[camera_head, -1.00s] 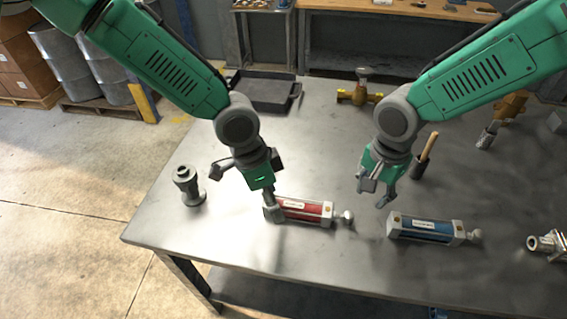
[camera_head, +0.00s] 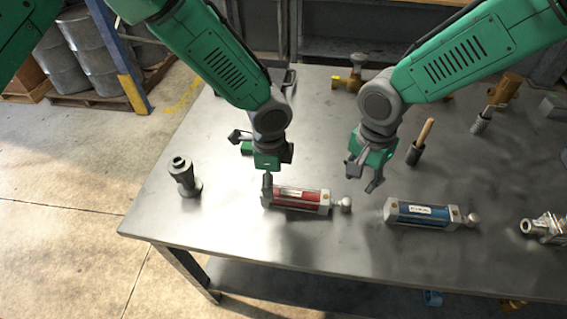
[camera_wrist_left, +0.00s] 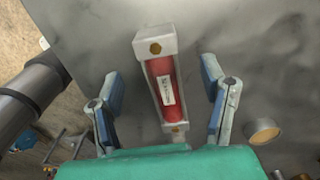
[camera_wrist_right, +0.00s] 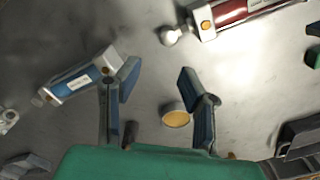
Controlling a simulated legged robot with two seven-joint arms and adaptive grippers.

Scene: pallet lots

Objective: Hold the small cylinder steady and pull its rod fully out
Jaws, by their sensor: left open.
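A red cylinder (camera_head: 297,199) with grey end caps lies on the table, its rod with a ball end (camera_head: 345,204) pointing right. A blue cylinder (camera_head: 425,214) of similar shape lies to its right, rod end (camera_head: 472,219) also pointing right. My left gripper (camera_head: 267,182) is at the red cylinder's left end. In the left wrist view its fingers are open, with the red cylinder (camera_wrist_left: 163,88) seen between them and no clear contact. My right gripper (camera_head: 362,181) is open and empty above the table, between the cylinders. The right wrist view shows the blue cylinder (camera_wrist_right: 80,82) left of its fingers.
A grey flanged part (camera_head: 184,178) stands on the left of the table. A brass valve (camera_head: 350,80) is at the back, and a metal fitting (camera_head: 546,228) at the right. The front of the table is clear.

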